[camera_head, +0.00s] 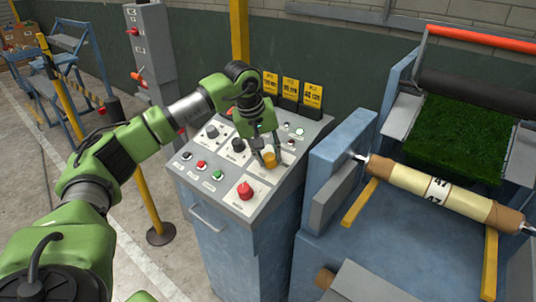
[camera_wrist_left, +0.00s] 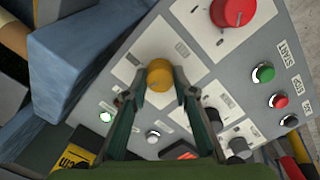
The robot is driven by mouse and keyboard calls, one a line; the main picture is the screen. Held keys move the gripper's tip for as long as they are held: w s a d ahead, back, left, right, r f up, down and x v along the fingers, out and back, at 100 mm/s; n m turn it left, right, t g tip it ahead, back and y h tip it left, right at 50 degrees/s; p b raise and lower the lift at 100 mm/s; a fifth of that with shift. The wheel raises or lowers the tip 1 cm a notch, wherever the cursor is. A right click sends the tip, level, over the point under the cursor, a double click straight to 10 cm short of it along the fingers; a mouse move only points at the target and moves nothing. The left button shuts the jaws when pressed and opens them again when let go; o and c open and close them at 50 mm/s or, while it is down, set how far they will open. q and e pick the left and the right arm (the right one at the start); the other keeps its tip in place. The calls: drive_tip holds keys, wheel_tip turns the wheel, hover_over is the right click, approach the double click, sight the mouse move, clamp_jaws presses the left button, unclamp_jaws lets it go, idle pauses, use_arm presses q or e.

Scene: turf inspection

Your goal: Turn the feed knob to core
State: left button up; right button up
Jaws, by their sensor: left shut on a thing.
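The control panel (camera_head: 234,168) is a grey sloped top on a blue cabinet. A yellow-orange knob (camera_head: 269,159) sits on a white plate near its right side; it also shows in the left wrist view (camera_wrist_left: 159,75). My left gripper (camera_head: 267,153) reaches down onto this knob. In the left wrist view its two fingers (camera_wrist_left: 160,82) stand on either side of the knob and are shut on it. The panel lettering is too small to read, so I cannot tell which setting the knob points to. My right gripper is not in view.
A larger red knob (camera_head: 245,191) stands near the panel's front. Black knobs (camera_head: 238,145) and several coloured buttons lie to the left. Yellow tags (camera_head: 290,90) stand behind the panel. A machine with a roll (camera_head: 440,192) and green turf (camera_head: 455,135) is at the right.

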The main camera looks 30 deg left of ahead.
use_arm(q)
drive_tip(key=m, duration=0.5)
drive_tip(key=shift+d+m, duration=0.1)
drive_tip(key=shift+m, duration=0.2)
drive_tip(key=shift+m+y, duration=0.3)
drive_tip(key=shift+m, duration=1.9)
drive_tip(key=o, duration=1.1)
drive_tip(key=shift+r, duration=0.1)
drive_tip(key=v, duration=1.1)
drive_tip(key=shift+r, duration=0.4)
drive_tip(key=shift+f, duration=0.1)
